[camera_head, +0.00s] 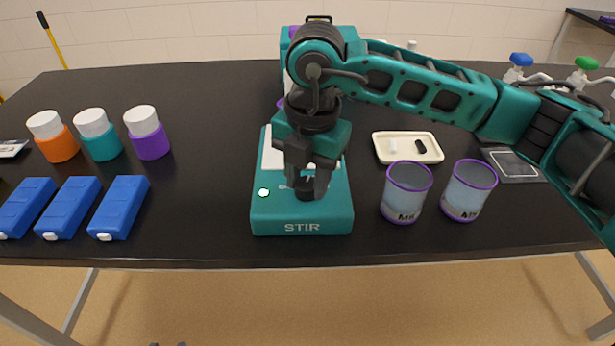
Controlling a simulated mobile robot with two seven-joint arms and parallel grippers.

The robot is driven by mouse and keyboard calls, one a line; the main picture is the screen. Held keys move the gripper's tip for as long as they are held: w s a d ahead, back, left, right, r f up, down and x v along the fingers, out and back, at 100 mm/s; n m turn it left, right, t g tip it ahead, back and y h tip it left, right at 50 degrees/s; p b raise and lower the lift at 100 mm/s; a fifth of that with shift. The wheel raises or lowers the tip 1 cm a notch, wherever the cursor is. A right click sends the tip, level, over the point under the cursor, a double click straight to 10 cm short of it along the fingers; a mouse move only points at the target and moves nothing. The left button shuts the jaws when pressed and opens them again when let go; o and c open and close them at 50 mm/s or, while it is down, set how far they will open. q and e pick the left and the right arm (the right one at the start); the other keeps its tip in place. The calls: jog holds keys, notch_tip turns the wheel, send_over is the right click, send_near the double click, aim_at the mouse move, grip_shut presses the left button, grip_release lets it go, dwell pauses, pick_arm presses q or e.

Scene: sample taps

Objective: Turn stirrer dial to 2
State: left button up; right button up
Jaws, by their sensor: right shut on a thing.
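The teal stirrer (273,217), marked STIR, stands on the black table in the middle of the head view. A lit white-green light shows at its left front. Its dark dial (304,190) is on the top near the front. My right gripper (305,186) points down over it and is shut on the dial, hiding most of it and any scale marks. I cannot read the dial's setting. My left gripper does not show.
Two purple-rimmed beakers (407,190) stand right of the stirrer, with a cream tray (432,152) behind them. Several blue boxes (119,207) and capped bottles (149,138) are at the left. The table between the boxes and the stirrer is clear.

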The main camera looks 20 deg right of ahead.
aim_at(312, 186)
jog(key=shift+m, duration=0.5)
jog(key=o, duration=1.1)
jog(key=shift+c, duration=0.2)
notch_tip(312, 186, up, 13)
jog(key=shift+s+d+p, duration=0.25)
jog(key=shift+s+p, duration=0.05)
jog(key=shift+p, duration=0.1)
jog(key=shift+f, duration=0.1)
